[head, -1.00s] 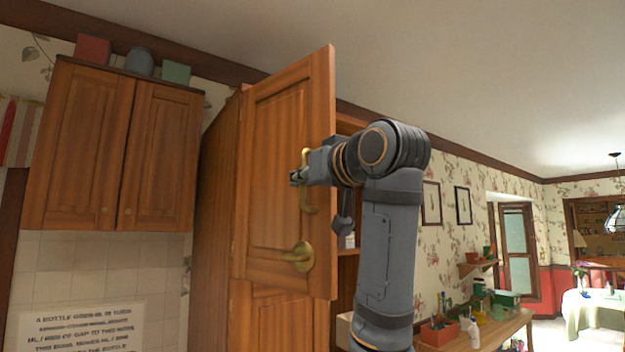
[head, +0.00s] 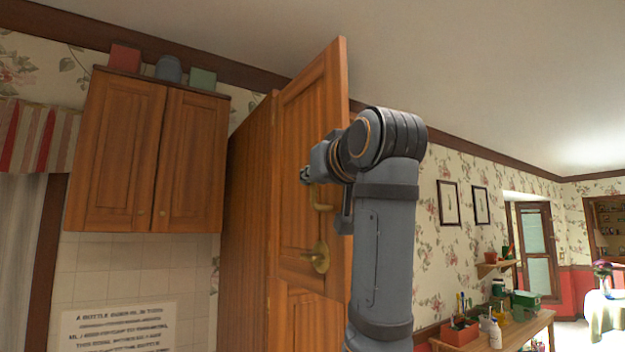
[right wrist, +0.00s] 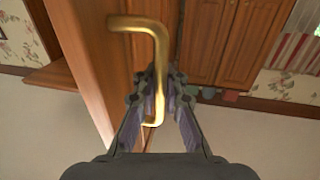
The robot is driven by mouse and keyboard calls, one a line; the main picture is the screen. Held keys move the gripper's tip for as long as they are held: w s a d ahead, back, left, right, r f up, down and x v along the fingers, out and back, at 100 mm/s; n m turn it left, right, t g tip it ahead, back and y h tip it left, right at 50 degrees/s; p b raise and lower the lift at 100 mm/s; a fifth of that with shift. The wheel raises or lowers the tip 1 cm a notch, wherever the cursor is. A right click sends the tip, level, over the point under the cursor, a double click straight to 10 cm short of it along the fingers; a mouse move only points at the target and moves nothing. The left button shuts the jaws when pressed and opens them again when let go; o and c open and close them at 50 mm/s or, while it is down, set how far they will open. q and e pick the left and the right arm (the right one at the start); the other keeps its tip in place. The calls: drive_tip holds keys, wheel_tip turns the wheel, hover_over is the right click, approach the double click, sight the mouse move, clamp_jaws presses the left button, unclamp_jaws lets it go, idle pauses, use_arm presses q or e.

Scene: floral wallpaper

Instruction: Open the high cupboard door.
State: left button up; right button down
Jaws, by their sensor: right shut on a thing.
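The high cupboard door (head: 312,100) is a tall wooden panel, swung out from the cupboard (head: 248,200) and seen at a steep angle in the head view. Its upper brass handle (head: 322,200) is partly hidden by my right gripper (head: 306,176). In the right wrist view the brass bar handle (right wrist: 158,62) runs down between the two fingers of my right gripper (right wrist: 159,108), which are shut on it. The door (right wrist: 92,65) also shows at the left there. The cupboard's inside is hidden behind the door and my right arm. My left gripper is not in view.
A wall cupboard (head: 145,155) with a red box, a grey jar and a green box on top stands to the left. A side table (head: 500,335) with bottles stands at the right.

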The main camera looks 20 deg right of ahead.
drive_tip(key=c, duration=1.7)
unclamp_jaws()
drive_tip(key=shift+s, duration=0.1)
drive_tip(key=shift+s+d+r, duration=0.1)
drive_tip(key=shift+s, duration=0.3)
drive_tip(key=s, duration=0.7)
drive_tip(key=shift+s+d, duration=0.1)
drive_tip(key=shift+s, duration=0.1)
